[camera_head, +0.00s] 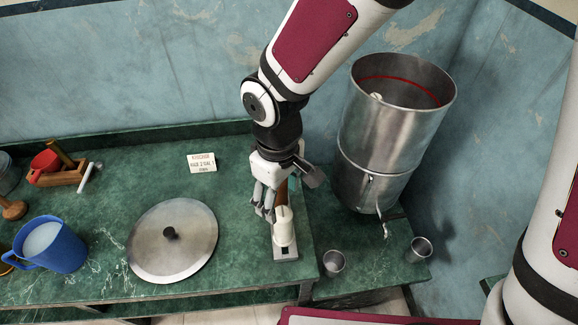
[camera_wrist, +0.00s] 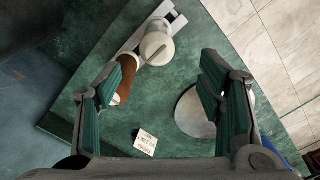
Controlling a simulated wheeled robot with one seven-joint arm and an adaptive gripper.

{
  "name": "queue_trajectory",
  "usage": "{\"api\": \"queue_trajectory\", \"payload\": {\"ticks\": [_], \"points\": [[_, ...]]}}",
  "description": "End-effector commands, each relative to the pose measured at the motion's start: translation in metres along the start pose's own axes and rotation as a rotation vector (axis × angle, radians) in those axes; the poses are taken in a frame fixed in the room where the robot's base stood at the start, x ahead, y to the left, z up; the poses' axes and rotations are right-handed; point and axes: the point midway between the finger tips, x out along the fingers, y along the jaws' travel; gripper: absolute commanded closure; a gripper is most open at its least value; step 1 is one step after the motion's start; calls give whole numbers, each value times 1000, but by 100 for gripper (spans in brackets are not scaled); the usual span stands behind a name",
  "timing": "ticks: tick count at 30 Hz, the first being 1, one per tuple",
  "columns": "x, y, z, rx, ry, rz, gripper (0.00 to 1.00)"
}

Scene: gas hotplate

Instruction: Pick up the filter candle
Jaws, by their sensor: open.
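The filter candle (camera_head: 284,230) appears to be the white, round-topped cylinder standing upright near the counter's front right. It also shows from above in the wrist view (camera_wrist: 156,50), beyond and between my fingertips. My gripper (camera_head: 264,206) is open and empty, just left of and behind the candle in the head view. In the wrist view my gripper (camera_wrist: 168,75) has its two green-padded fingers spread wide. I cannot tell whether a finger touches the candle. A brown object (camera_head: 281,190) stands close behind the candle, partly hidden by my gripper.
The candle is by a pale grey base (camera_head: 287,254). A steel lid (camera_head: 160,255) lies to the left, with a blue mug (camera_head: 55,248) beyond. A tall steel water filter (camera_head: 385,135) and two steel cups (camera_head: 334,262) (camera_head: 419,249) are right.

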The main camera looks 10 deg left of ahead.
Motion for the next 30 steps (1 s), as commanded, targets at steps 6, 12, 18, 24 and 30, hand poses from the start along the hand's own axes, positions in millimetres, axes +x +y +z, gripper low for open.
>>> {"api": "queue_trajectory", "payload": {"ticks": [6,12,18,24,30], "points": [[21,0,0,1,0,0,38],[36,0,2,0,-3,-1,38],[62,2,3,-2,-2,-1,38],[74,3,2,0,1,1,38],[74,4,2,1,1,1,38]]}}
